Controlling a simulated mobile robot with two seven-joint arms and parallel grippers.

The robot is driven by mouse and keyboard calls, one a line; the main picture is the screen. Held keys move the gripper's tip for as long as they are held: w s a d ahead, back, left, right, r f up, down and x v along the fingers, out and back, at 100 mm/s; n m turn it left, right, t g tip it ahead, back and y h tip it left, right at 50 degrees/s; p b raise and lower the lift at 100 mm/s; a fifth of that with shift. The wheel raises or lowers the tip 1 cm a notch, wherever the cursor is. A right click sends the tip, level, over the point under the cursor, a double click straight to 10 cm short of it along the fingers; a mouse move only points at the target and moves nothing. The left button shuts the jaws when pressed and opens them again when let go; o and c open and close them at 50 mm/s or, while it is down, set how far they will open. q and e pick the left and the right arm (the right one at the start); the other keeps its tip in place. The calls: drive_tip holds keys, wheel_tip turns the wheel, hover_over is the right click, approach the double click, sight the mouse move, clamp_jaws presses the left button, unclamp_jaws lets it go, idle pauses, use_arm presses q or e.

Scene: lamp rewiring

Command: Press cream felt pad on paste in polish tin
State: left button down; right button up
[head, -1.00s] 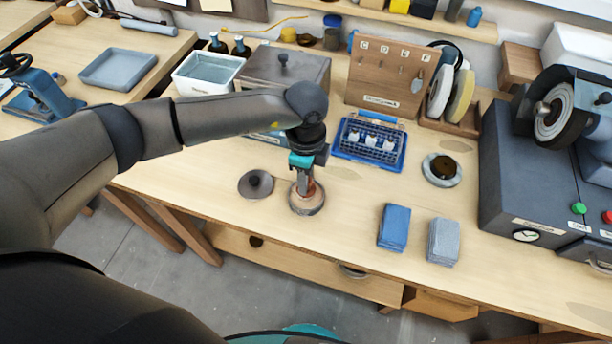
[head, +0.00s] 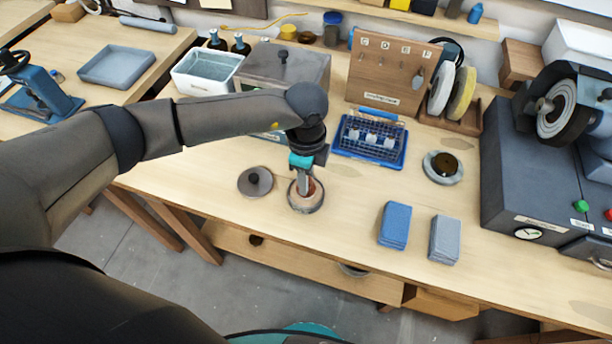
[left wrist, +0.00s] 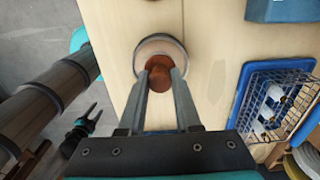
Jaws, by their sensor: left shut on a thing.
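The round polish tin (head: 307,208) stands open near the bench's front edge. My left gripper (head: 303,187) points down over it and is shut on a reddish-brown knob handle, which also shows between the fingers in the left wrist view (left wrist: 160,77). A pale cream disc (left wrist: 160,47), the felt pad as it appears, lies under the knob within the tin's rim (left wrist: 138,58). The paste is hidden, so I cannot tell how firmly the pad touches it. In the left wrist view my right gripper (left wrist: 95,112) hangs small at the left, fingers apart, away from the bench.
A dark round lid (head: 255,181) lies just left of the tin. A blue tray with a wire basket (head: 370,137) stands behind to the right. Blue (head: 395,225) and grey (head: 444,239) blocks lie to the right. The bench between tin and blocks is clear.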

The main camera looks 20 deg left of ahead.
use_arm(q)
wheel_tip(320, 180, up, 7)
drive_tip(key=p, duration=0.6)
drive_tip(key=shift+r+p, duration=0.1)
drive_tip(key=shift+p, duration=0.2)
idle(0.7)
